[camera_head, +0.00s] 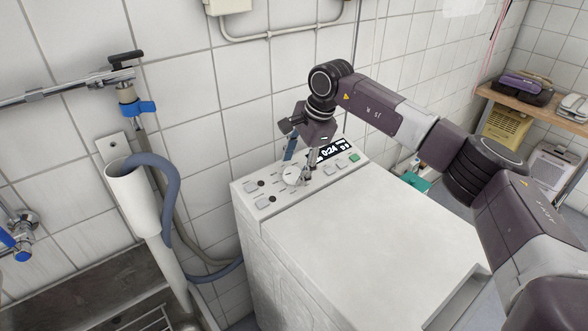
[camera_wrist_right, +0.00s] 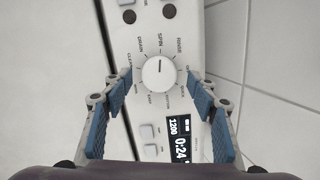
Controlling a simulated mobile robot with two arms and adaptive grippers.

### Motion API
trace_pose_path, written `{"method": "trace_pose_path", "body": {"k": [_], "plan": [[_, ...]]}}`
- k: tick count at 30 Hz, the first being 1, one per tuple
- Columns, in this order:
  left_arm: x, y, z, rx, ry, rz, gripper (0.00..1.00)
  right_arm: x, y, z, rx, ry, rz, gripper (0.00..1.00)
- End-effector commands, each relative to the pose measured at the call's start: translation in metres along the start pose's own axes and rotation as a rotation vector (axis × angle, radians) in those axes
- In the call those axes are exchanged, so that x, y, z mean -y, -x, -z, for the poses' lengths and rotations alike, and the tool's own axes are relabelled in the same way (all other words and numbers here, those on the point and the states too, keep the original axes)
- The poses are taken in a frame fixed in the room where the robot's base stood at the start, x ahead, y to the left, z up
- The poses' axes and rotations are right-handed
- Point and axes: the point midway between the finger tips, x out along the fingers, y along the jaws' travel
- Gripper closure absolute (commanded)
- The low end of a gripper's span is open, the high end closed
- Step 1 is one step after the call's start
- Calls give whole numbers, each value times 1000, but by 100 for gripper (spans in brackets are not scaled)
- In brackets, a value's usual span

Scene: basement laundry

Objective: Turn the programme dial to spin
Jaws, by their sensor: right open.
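The white round programme dial (camera_head: 292,176) is on the control panel (camera_head: 266,188) at the back of the white washing machine. In the right wrist view the dial (camera_wrist_right: 159,73) has a short dark mark pointing up toward the word SPIN, between DRAIN and RINSE. My right gripper (camera_head: 300,160) is at the panel, close above the dial. In the wrist view my right gripper (camera_wrist_right: 157,88) is open, with one blue-padded finger on each side of the dial and gaps between. My left gripper is not in view.
The display (camera_wrist_right: 180,140) reads 1200 and 0:24. Panel buttons (camera_wrist_right: 149,132) and dark round knobs sit near the dial. A standpipe (camera_head: 134,200) with a grey hose stands left, above a sink. The machine's top (camera_head: 370,235) is clear. A wooden shelf stands at the right.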

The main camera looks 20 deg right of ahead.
Motion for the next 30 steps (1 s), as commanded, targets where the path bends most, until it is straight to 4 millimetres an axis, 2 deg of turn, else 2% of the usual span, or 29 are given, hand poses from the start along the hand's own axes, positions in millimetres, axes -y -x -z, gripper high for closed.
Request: {"method": "trace_pose_path", "body": {"k": [6,13,19,30], "plan": [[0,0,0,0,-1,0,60,1,48,0,-1,1,4,47],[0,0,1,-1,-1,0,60,1,89,0,0,1,3,47],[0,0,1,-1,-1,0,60,0,102,0,1,1,0,47],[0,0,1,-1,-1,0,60,0,103,0,1,1,0,47]]}}
